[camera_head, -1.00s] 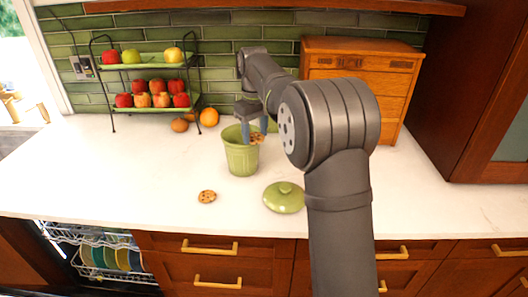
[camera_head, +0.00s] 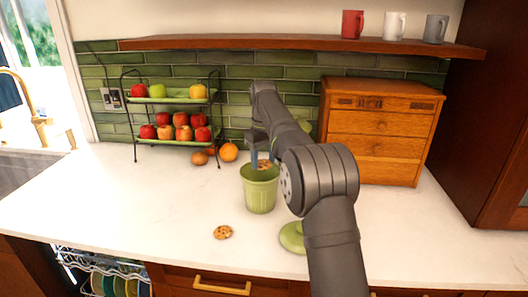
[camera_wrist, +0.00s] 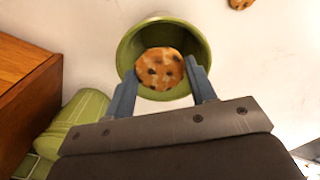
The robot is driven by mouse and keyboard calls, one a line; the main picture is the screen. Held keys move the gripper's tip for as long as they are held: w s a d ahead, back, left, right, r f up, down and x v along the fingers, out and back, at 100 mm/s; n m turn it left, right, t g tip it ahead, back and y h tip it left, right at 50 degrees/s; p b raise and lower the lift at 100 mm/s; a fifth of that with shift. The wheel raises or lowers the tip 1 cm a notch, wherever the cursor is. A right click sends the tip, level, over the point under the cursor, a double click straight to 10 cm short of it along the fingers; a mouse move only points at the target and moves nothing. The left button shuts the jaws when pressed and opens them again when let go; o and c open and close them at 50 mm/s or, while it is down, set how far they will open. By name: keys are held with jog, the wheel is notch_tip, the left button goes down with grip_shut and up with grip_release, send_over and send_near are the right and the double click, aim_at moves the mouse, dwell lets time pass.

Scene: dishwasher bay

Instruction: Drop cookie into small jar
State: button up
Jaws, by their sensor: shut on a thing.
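My gripper (camera_head: 262,158) points down over the small green jar (camera_head: 260,192), which stands open and upright on the counter. It is shut on a chocolate-chip cookie (camera_head: 264,166), which also shows between the blue fingers in the wrist view (camera_wrist: 160,70). There the cookie lies within the outline of the jar's round mouth (camera_wrist: 126,48). How far the cookie is above or inside the rim is hard to tell. A second cookie (camera_head: 223,232) lies on the counter in front of the jar, to its left. A green lid (camera_head: 292,238) lies right of the jar, partly hidden by my arm.
A wooden drawer box (camera_head: 378,150) stands at the back right. A two-tier fruit rack (camera_head: 172,101) and loose oranges (camera_head: 228,152) are at the back left. Another green ribbed object (camera_wrist: 75,125) is beside the box. The front left counter is clear.

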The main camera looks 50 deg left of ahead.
aim_at(264, 163)
jog(key=shift+f, duration=1.15)
jog(key=o, duration=0.7)
notch_tip(264, 163, up, 12)
jog(key=shift+f, duration=0.1)
jog(key=shift+f, duration=5.25)
